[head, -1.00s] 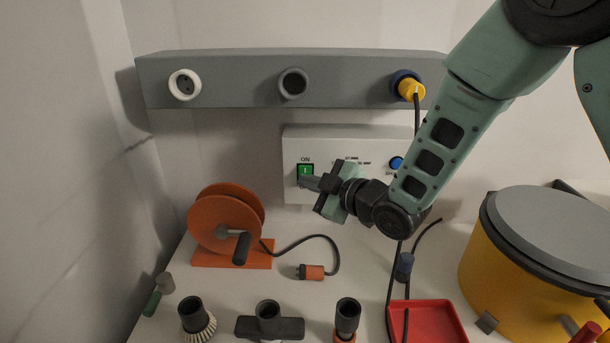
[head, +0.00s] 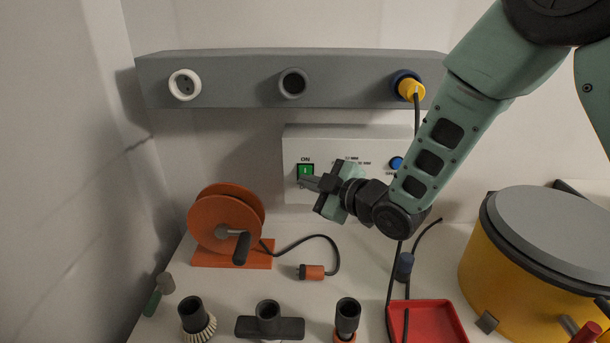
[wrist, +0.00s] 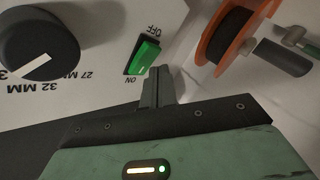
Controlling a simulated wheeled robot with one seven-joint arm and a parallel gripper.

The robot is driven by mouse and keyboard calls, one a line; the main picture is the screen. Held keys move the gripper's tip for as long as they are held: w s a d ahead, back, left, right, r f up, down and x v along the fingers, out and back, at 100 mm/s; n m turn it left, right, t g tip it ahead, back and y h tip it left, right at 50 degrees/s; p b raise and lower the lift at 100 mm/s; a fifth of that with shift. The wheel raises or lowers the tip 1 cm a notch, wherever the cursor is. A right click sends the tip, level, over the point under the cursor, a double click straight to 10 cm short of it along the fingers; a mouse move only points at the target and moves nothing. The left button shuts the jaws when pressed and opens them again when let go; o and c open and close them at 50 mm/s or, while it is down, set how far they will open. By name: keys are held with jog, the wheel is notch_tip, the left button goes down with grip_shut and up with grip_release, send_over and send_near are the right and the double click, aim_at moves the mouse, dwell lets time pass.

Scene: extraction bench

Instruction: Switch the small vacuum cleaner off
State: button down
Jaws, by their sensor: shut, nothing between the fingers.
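A green rocker switch (head: 305,172) sits at the left of a white control panel (head: 345,139). The wrist view shows the same switch (wrist: 144,57), upside down, with ON and OFF printed at its two ends. Which way it is tipped I cannot tell. My gripper (head: 309,184) is shut and empty, its fingertips just in front of the switch's lower part in the head view. In the wrist view my fingers (wrist: 158,86) are close to the ON end; contact is unclear. A yellow drum with a grey lid (head: 557,225), perhaps the vacuum cleaner, stands at right.
A black dial (wrist: 38,44) and a blue button (head: 396,163) are on the same panel. An orange cable reel (head: 225,215) stands at lower left. Several nozzles and a red tray (head: 430,318) lie in front. A grey socket rail (head: 230,70) runs above.

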jog(key=shift+w, duration=0.1)
jog(key=shift+w+b, duration=0.3)
jog(key=shift+w, duration=0.15)
dwell(0.6)
jog(key=shift+s+r, duration=0.1)
jog(key=shift+s, duration=0.25)
jog(key=shift+s, duration=0.15)
jog(key=s, duration=0.1)
jog(key=s+b, duration=0.1)
jog(key=s, duration=0.2)
jog(key=shift+s+a+r+b, duration=0.1)
jog(key=shift+s+r+b, duration=0.2)
jog(key=shift+s+r, duration=0.1)
dwell(0.5)
